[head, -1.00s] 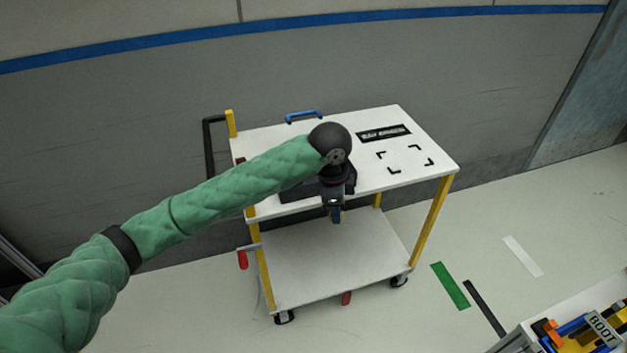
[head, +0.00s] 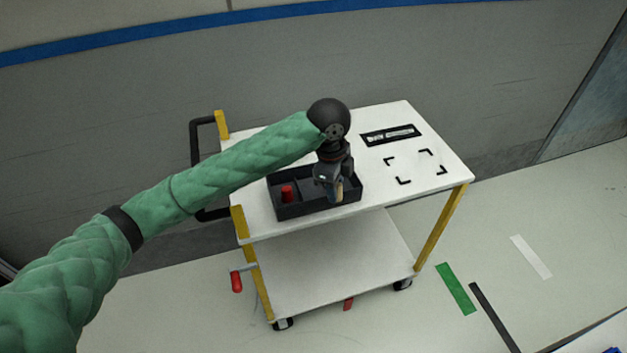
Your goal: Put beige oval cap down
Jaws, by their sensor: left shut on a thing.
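My left gripper (head: 332,190) points down over the right part of a black divided tray (head: 292,212) on the white cart top. It is shut on the beige oval cap (head: 339,190), of which only a small beige patch shows between the fingers. I cannot tell whether the cap touches the tray floor. A red cylindrical piece (head: 287,192) stands in the tray's left compartment. My right gripper is not in view.
The white cart (head: 437,180) has yellow posts and a lower shelf (head: 340,260). A black label strip (head: 391,135) and a square of black corner marks (head: 415,167) lie right of the tray. The marked square is empty.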

